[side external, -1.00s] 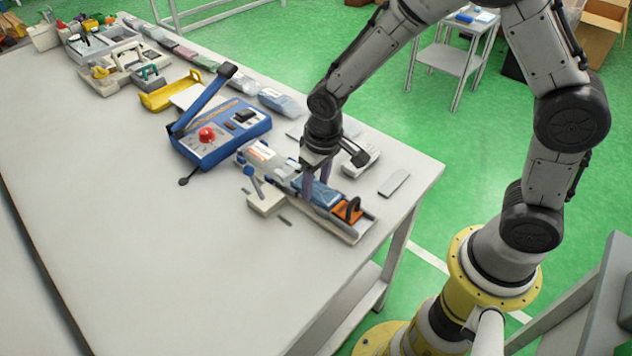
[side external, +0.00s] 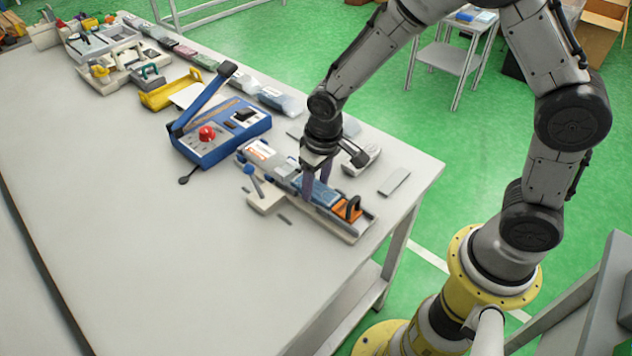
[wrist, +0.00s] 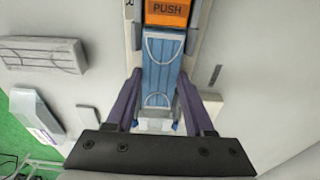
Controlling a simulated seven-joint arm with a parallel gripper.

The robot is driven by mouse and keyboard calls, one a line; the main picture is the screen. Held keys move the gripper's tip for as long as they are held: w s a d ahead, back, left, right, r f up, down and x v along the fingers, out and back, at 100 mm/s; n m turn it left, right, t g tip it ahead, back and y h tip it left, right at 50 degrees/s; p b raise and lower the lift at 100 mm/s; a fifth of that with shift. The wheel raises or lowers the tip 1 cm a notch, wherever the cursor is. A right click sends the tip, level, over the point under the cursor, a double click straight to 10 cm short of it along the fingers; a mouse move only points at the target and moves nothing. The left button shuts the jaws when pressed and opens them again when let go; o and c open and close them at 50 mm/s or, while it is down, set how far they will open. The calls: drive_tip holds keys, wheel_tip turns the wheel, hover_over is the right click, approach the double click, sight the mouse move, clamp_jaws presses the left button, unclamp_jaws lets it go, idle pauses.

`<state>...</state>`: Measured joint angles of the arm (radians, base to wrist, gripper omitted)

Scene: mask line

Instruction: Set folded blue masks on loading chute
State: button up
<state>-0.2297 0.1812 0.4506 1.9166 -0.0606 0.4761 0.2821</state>
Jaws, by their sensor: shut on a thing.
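The folded blue mask (side external: 322,192) lies lengthwise in the loading chute (side external: 348,233), just behind the orange push block (side external: 347,209). In the wrist view the blue mask (wrist: 161,72) is pleated with white ear loops, and the orange block (wrist: 168,12) reads PUSH. My gripper (side external: 316,193) is down at the chute, its two purple fingers on either side of the mask. In the wrist view my gripper (wrist: 158,90) is shut on the mask across its width. The fingers hide parts of the mask's sides.
A blue machine (side external: 220,130) with a red knob and raised lever stands left of the chute. A yellow tray (side external: 170,92) and several packs lie farther back. A flat grey piece (side external: 394,182) lies right of the chute. The table's front left is clear.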

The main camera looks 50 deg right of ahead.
drive_tip(key=o, duration=1.4)
drive_tip(key=shift+c, duration=0.2)
drive_tip(key=shift+r, duration=0.1)
drive_tip(key=shift+r, duration=0.9)
drive_tip(key=shift+r, duration=3)
